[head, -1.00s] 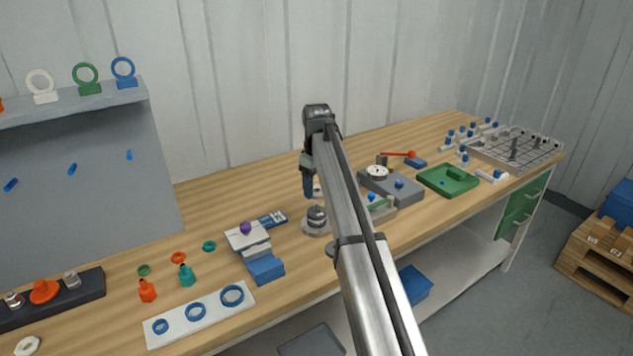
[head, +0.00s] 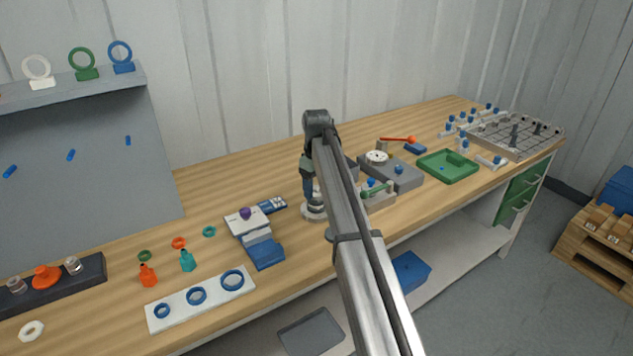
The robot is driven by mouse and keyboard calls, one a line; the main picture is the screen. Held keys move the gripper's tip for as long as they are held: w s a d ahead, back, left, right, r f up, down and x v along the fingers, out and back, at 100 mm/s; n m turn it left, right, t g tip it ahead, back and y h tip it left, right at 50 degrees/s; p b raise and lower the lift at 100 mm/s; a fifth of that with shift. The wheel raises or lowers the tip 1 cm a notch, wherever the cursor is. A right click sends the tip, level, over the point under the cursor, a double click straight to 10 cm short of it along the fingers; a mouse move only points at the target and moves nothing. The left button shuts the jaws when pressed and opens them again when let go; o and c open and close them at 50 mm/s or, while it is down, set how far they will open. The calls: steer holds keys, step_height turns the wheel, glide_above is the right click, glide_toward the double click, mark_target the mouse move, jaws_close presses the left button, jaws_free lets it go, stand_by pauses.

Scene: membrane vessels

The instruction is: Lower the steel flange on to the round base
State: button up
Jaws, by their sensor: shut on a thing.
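The round base (head: 307,217) is a pale, low disc on the bench in the middle of the head view, partly covered by my arm. My gripper (head: 309,197) points down directly over it. It is shut on the steel flange, which is small here and largely hidden by the fingers and arm. Only a little grey metal shows at the fingertips, so I cannot tell whether flange and base touch. The dark domed top of the base is now mostly hidden.
A white and blue stepped block (head: 258,243) stands left of the base. A grey block with a dial (head: 400,176) and a green tray (head: 447,166) are to the right. A white strip with blue rings (head: 178,312) lies front left. Bare wood lies behind the base.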

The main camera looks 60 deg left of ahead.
steer(key=shift+f, duration=0.25)
steer(key=o, duration=1.3)
step_height(320, 180, up, 14)
steer(key=shift+f, duration=0.1)
stand_by(0.5)
